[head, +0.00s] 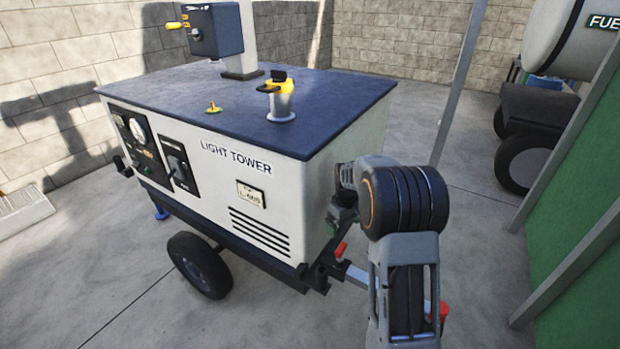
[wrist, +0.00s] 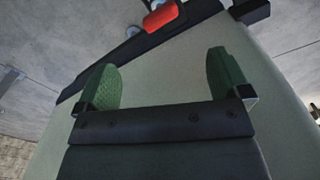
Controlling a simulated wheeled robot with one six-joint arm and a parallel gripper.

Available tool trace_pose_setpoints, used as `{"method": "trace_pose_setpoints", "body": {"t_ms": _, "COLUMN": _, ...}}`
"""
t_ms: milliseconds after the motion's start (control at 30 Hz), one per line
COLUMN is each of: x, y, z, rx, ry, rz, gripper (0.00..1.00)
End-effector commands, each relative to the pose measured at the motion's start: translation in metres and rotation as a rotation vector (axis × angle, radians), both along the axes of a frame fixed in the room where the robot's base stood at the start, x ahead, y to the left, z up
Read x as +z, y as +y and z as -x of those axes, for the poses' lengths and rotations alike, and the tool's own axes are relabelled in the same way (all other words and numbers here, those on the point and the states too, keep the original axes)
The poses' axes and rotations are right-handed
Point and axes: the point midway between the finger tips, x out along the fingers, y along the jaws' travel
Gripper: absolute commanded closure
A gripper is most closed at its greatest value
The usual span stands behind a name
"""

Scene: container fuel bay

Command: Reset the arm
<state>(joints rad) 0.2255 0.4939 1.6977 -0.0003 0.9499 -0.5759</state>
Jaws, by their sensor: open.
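My arm (head: 405,200) rises at the front right in the head view and bends toward the right end of the light tower (head: 225,177). My gripper (wrist: 165,85) shows in the wrist view with its two green finger pads apart and nothing between them. The pale end wall of the light tower fills much of the wrist view beyond the pads. In the head view the gripper is mostly hidden by my own arm, with a bit of green showing beside the light tower. I cannot tell whether it touches the wall.
A yellow-and-black cap (head: 271,86) sits on a filler neck on the tower's dark top. A red-tipped lever (head: 340,250) and tow bar stick out close to my arm. A green panel (head: 585,215) and a fuel tank trailer (head: 560,45) stand right. Concrete floor is open between.

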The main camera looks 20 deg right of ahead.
Motion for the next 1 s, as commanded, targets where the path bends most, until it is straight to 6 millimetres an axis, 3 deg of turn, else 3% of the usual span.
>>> {"method": "trace_pose_setpoints", "body": {"t_ms": 67, "x": 0.003, "y": 0.001, "z": 0.001, "rx": -0.001, "ry": -0.002, "rz": 0.000, "gripper": 0.05}}
{"method": "trace_pose_setpoints", "body": {"t_ms": 167, "x": 0.026, "y": 0.006, "z": 0.006, "rx": -0.011, "ry": -0.014, "rz": 0.003, "gripper": 0.05}}
{"method": "trace_pose_setpoints", "body": {"t_ms": 267, "x": 0.076, "y": 0.019, "z": 0.020, "rx": -0.036, "ry": -0.044, "rz": 0.007, "gripper": 0.05}}
{"method": "trace_pose_setpoints", "body": {"t_ms": 367, "x": 0.143, "y": 0.037, "z": 0.045, "rx": -0.078, "ry": -0.088, "rz": 0.010, "gripper": 0.05}}
{"method": "trace_pose_setpoints", "body": {"t_ms": 500, "x": 0.232, "y": 0.065, "z": 0.094, "rx": -0.151, "ry": -0.154, "rz": 0.003, "gripper": 0.05}}
{"method": "trace_pose_setpoints", "body": {"t_ms": 633, "x": 0.291, "y": 0.084, "z": 0.139, "rx": -0.216, "ry": -0.212, "rz": -0.011, "gripper": 0.05}}
{"method": "trace_pose_setpoints", "body": {"t_ms": 800, "x": 0.337, "y": 0.100, "z": 0.185, "rx": -0.282, "ry": -0.269, "rz": -0.036, "gripper": 0.05}}
{"method": "trace_pose_setpoints", "body": {"t_ms": 1000, "x": 0.356, "y": 0.108, "z": 0.214, "rx": -0.327, "ry": -0.303, "rz": -0.056, "gripper": 0.05}}
